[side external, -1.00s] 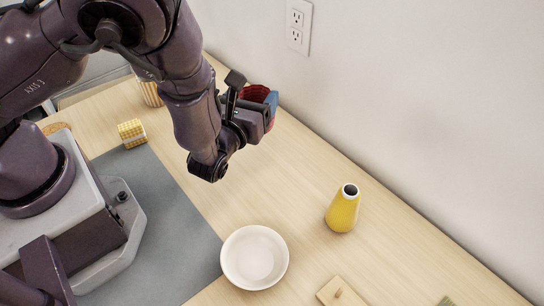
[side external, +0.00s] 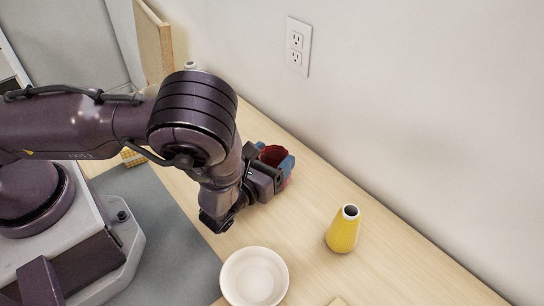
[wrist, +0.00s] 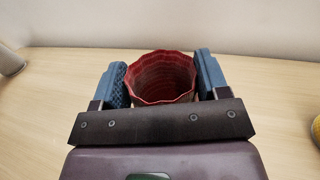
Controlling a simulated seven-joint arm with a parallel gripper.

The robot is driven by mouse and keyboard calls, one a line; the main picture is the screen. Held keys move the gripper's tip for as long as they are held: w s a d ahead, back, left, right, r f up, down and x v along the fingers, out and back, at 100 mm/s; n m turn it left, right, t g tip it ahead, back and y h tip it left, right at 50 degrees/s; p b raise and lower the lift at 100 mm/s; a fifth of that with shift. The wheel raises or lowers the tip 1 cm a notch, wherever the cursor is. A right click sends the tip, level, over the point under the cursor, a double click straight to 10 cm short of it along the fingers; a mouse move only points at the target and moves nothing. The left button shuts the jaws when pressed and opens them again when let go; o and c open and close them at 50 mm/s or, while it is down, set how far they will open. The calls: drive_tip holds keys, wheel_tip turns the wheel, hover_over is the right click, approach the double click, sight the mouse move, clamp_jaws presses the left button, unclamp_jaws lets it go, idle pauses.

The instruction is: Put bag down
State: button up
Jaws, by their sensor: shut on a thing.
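The bag (side external: 272,153) is a red, open-topped, cup-like thing with a wavy rim. It stands upright between the blue fingers of my gripper (side external: 280,167). In the wrist view the bag (wrist: 160,78) sits between the two fingers (wrist: 160,83), one on each side, and its ribbed inside shows empty. My gripper is shut on it. The bag is low over the wooden table (side external: 300,215), near the wall. Its base is hidden by my gripper, so I cannot tell whether it touches the table.
A yellow vase (side external: 343,230) stands to the right of my gripper. A white bowl (side external: 254,277) is in front. A yellow checked box (side external: 133,158) is partly hidden behind my arm. The wall with an outlet (side external: 298,46) runs along the back. The table between bag and vase is clear.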

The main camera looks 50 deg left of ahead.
drive_tip(key=shift+f, duration=0.15)
drive_tip(key=o, duration=0.9)
